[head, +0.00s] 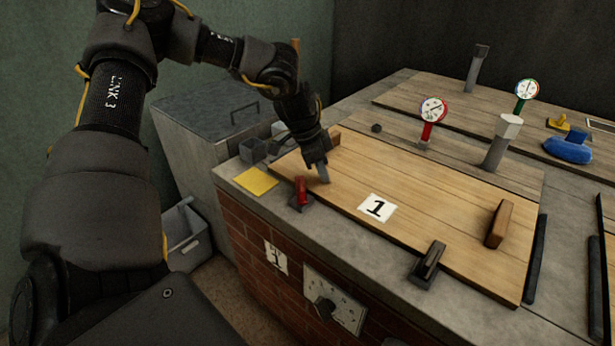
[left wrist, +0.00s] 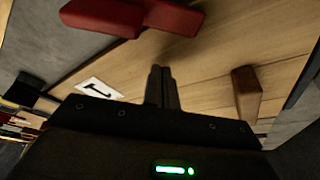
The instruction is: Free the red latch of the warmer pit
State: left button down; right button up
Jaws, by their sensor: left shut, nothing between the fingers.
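The red latch (head: 301,191) stands at the near left edge of the wooden lid marked 1 (head: 340,190), on a dark base on the grey counter. It shows large at the top of the left wrist view (left wrist: 135,16). My left gripper (head: 323,178) is shut and empty, pointing down over the lid just right of the latch, apart from it in the picture. Its closed fingers show in the left wrist view (left wrist: 161,85). A black latch (head: 428,264) sits at the lid's near edge further right. My right gripper is not in view.
A wooden handle (head: 498,224) stands on the lid's right part. A yellow pad (head: 256,181) lies on the counter left of the latch. A red-stemmed gauge (head: 432,110) and a grey post (head: 502,142) stand behind. A knob panel (head: 333,302) is on the brick front.

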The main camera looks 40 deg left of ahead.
aim_at(313, 184)
pick_arm(q)
jog(key=shift+s+a+f, duration=0.1)
jog(key=shift+s+a, duration=0.65)
jog(key=shift+s, duration=0.3)
jog(key=shift+s+a, duration=0.3)
jog(key=shift+a, duration=0.1)
jog(key=shift+f, duration=0.1)
